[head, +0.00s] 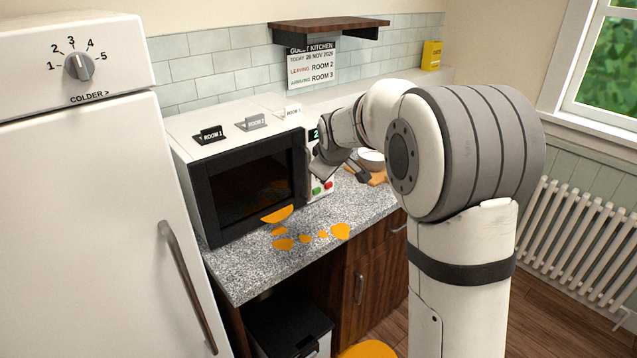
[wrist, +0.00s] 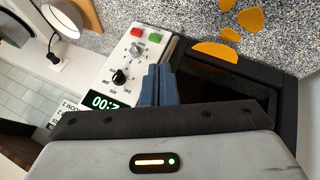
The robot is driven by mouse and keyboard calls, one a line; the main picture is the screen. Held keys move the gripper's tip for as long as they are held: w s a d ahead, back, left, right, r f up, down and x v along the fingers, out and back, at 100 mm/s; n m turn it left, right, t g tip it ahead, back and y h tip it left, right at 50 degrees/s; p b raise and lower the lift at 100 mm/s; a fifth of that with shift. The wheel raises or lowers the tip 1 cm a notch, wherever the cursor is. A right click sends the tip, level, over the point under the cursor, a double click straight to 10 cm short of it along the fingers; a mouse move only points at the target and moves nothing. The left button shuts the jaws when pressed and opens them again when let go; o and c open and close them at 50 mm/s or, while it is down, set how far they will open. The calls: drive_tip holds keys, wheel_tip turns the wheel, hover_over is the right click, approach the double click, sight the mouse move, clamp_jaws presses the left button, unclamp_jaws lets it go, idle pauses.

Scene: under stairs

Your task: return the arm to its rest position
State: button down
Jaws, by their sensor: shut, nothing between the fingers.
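My arm rises at the right of the head view and bends over to the microwave (head: 240,190). My gripper (wrist: 159,70) is shut and empty, its two blue fingers together in the wrist view. They are in front of the microwave, near the edge between its control panel (wrist: 118,55) and its dark door. The panel carries a red button (wrist: 154,37), a green button (wrist: 138,32), knobs and a lit green display (wrist: 103,102). The door looks closed. In the head view the fingertips are hard to make out beside the panel.
Orange patches (head: 341,231) lie on the speckled counter (head: 245,275) before the microwave. Three label cards stand on the microwave top. A white bowl (head: 370,158) is behind my arm. A fridge (head: 80,220) stands left, a radiator (head: 590,240) right, and a shelf (head: 330,24) hangs above.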

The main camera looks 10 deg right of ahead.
drive_tip(key=s+d+m+g, duration=0.1)
drive_tip(key=s+m, duration=0.2)
drive_tip(key=s, duration=0.9)
drive_tip(key=s+d+f+m+g, duration=0.1)
drive_tip(key=s+d+m, duration=0.1)
drive_tip(key=s, duration=1.1)
drive_tip(key=s+d+m+g, duration=0.2)
drive_tip(key=s+m, duration=0.2)
drive_tip(key=s, duration=0.8)
drive_tip(key=shift+s+f, duration=0.25)
drive_tip(key=shift+s, duration=0.1)
